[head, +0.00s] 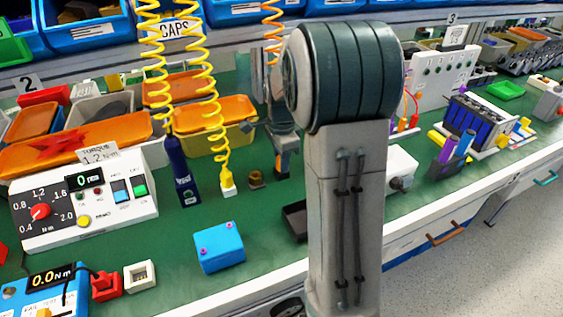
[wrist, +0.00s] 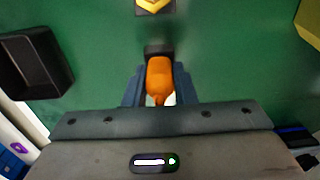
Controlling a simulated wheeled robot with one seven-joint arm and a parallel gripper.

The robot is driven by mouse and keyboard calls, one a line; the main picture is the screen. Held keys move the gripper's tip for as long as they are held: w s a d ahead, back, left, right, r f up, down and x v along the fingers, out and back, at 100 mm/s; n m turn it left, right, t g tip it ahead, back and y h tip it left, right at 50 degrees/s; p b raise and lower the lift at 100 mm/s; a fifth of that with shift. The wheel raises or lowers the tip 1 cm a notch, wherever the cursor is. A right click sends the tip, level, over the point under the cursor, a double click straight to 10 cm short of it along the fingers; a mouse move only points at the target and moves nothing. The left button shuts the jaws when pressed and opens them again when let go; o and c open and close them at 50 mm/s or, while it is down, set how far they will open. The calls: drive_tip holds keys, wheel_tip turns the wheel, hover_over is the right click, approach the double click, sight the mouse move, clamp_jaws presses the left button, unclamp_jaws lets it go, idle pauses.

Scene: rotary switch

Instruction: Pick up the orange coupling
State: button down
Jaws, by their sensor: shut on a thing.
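The orange coupling (wrist: 159,76) is between the two blue-grey fingers of my gripper (wrist: 157,88) in the wrist view. The fingers are shut on its sides, and a dark part shows at its far end. Green bench top shows around it; I cannot tell whether it touches the bench. In the head view my gripper (head: 286,162) is low over the bench, partly hidden by my arm, and only a small orange patch shows there.
A black tray (wrist: 62,68) lies to the left in the wrist view. A brass fitting (head: 255,180) stands close to the left of my gripper. A yellow bin (head: 222,137) is behind. A blue box (head: 219,247) and a yellow-coiled air hose (head: 228,183) stand left.

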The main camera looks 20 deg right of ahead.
wheel_tip(320, 180, up, 5)
drive_tip(key=shift+f+p, duration=0.2)
drive_tip(key=shift+p, duration=0.2)
drive_tip(key=s+d+r, duration=0.6)
drive_tip(key=s+d, duration=0.2)
drive_tip(key=shift+s+r, duration=0.25)
drive_tip(key=shift+d, duration=0.1)
drive_tip(key=c, duration=1.7)
unclamp_jaws()
drive_tip(key=shift+c, duration=0.2)
drive_tip(key=shift+p, duration=0.3)
drive_tip(key=c, duration=0.4)
